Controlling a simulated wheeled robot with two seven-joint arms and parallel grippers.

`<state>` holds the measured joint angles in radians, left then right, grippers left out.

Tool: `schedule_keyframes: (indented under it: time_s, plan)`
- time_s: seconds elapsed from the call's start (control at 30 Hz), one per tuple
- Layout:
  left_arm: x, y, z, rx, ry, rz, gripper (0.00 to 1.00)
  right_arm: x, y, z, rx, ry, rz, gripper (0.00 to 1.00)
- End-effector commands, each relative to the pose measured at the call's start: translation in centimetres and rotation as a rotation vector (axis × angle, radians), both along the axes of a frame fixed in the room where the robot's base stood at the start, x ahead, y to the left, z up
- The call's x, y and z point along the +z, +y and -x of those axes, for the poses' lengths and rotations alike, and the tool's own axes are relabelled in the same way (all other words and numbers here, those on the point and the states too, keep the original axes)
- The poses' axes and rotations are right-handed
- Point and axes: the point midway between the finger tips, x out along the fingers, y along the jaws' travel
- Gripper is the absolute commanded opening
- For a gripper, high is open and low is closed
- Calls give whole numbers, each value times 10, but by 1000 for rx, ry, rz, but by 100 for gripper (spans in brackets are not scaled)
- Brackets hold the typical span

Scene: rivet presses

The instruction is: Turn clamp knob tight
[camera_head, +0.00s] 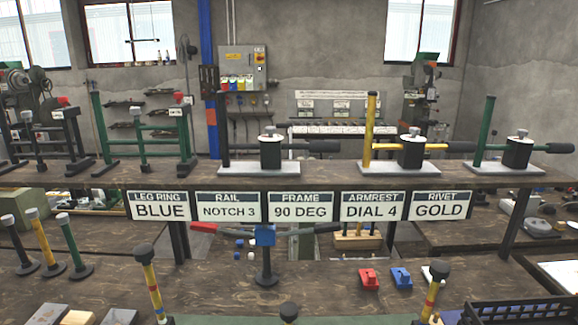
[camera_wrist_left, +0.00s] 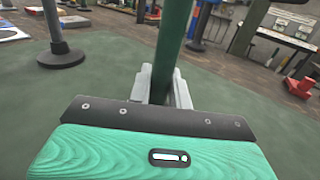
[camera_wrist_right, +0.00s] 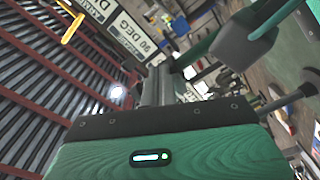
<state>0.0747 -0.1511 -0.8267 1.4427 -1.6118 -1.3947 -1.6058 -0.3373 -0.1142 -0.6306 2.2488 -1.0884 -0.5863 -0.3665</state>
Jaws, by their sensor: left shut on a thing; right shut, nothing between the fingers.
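In the left wrist view my left gripper (camera_wrist_left: 165,92) is shut on an upright dark green post (camera_wrist_left: 177,35) that stands over the green mat (camera_wrist_left: 105,72). The post's top and lower end are out of sight. In the right wrist view my right gripper (camera_wrist_right: 160,88) is shut and empty. Beyond its fingertips, to the upper right, a grey rounded part (camera_wrist_right: 245,40) sits beside a dark green bar (camera_wrist_right: 205,47). I cannot tell whether this part is the clamp knob. Neither gripper shows in the head view.
A blue clamp block (camera_head: 264,235) with side handles stands on a post behind the mat. Black-and-grey presses (camera_head: 270,150) line the raised shelf (camera_head: 330,178) above sign cards (camera_head: 300,207). Red (camera_head: 368,279) and blue (camera_head: 401,278) blocks and a black crate (camera_head: 520,312) lie right.

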Motion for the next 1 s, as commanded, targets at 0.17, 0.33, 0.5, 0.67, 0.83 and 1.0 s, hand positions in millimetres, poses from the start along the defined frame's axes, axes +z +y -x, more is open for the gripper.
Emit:
schedule_keyframes:
  time_s: [0.17,0.33,0.5,0.67,0.83,1.0]
  plan:
    - [1,0,0,0,-1,0,0,0,2,0,0,0,0,0]
    - [1,-1,0,-1,-2,0,0,0,4,0,1,0,0,0]
    - [1,-1,0,-2,-2,-1,0,-1,5,0,1,0,0,0]
    - [1,-1,0,-2,-1,-1,0,-4,5,1,2,1,-1,0]
    - [1,-1,0,-2,-1,-1,0,-9,7,1,1,3,-2,0]
    - [1,-1,0,-2,-1,-1,0,-13,10,1,2,1,-2,0]
